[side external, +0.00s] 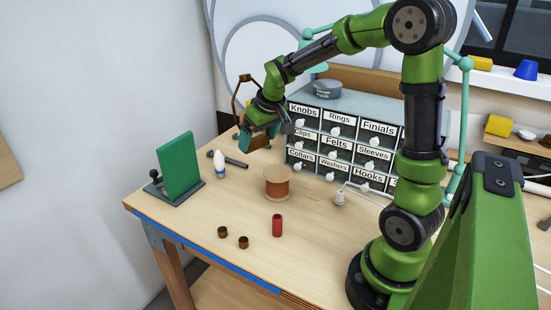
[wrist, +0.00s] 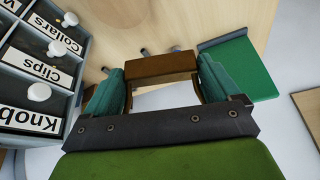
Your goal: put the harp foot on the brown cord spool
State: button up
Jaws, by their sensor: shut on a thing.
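My gripper (side external: 264,130) is in the air at the left end of the drawer cabinet, above the back of the table. Its teal fingers are shut on the harp foot (wrist: 160,64), a brown block that spans between them in the wrist view. Thin bronze arms run from the block back along the fingers, and a bronze loop (side external: 238,95) rises beside the gripper in the side view. The brown cord spool (side external: 278,184) stands upright on the table, to the front of and below my gripper, with nothing on top of it. The spool cannot be made out in the wrist view.
The labelled drawer cabinet (side external: 325,137) stands close behind. A green panel (side external: 180,166), a white-and-blue bulb-shaped piece (side external: 220,166) and a dark tool (side external: 236,162) are left of the spool. A red cylinder (side external: 277,225), two brown caps (side external: 233,237) and a white plug (side external: 340,198) lie around it.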

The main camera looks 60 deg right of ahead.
jog(key=m, duration=0.1)
send_over(280, 174)
jog(key=s, duration=0.1)
jog(key=f, duration=0.3)
jog(key=shift+s+a, duration=0.3)
jog(key=shift+s, duration=0.1)
jog(key=shift+f, duration=2.35)
jog(key=shift+f, duration=0.1)
jog(key=o, duration=1.1)
jog(key=shift+f, duration=0.1)
jog(key=shift+o, duration=0.2)
